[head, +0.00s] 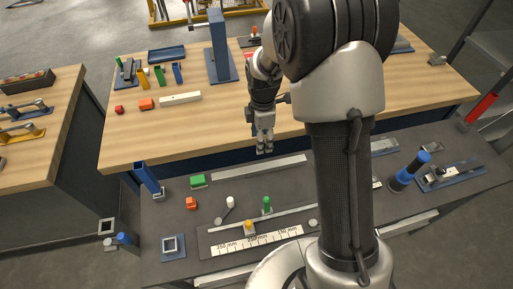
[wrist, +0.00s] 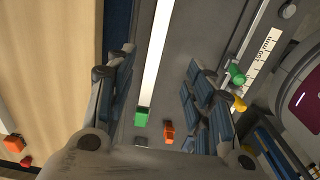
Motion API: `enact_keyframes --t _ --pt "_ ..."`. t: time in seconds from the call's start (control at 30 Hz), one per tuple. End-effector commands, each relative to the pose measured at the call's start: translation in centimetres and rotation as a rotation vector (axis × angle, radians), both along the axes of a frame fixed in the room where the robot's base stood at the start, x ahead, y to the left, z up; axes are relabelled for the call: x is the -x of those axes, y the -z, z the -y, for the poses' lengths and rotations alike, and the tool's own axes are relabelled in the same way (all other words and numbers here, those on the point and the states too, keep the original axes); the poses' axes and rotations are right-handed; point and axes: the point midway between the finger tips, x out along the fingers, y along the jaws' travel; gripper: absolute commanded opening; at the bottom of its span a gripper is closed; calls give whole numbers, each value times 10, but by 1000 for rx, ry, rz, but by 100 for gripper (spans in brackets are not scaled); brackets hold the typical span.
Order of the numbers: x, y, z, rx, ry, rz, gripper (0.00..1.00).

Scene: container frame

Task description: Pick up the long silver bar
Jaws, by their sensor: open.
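The long silver bar (head: 258,170) lies flat on the dark lower bench, close to the wooden table's front edge. In the wrist view the bar (wrist: 156,50) runs pale and lengthwise between my fingers, with its lower end near a green block (wrist: 143,117). My gripper (head: 264,150) points down above the bar, near its middle, and appears apart from it. Its two fingers (wrist: 160,62) are spread wide with nothing between the pads.
The green block (head: 197,181) sits beside the bar's left end, with an orange block (head: 191,203) nearer. A ruler plate (head: 258,243) with green and yellow pegs lies in front. A blue post (head: 147,178) stands left. The wooden table (head: 130,140) rises behind.

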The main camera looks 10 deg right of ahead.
Motion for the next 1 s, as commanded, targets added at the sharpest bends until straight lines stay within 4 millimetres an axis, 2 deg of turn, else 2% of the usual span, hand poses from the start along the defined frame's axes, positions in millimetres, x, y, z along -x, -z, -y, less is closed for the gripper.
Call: enact_keyframes --t 0.17,0.5,0.63,0.87,1.0 --pt "0 25 0 0 -16 -8 48" --pt "0 99 0 0 -13 -7 48" --pt "0 117 0 0 -13 -5 48" --pt "-1 132 -1 0 -13 -5 48" --pt "-4 154 -2 0 -13 -6 48"
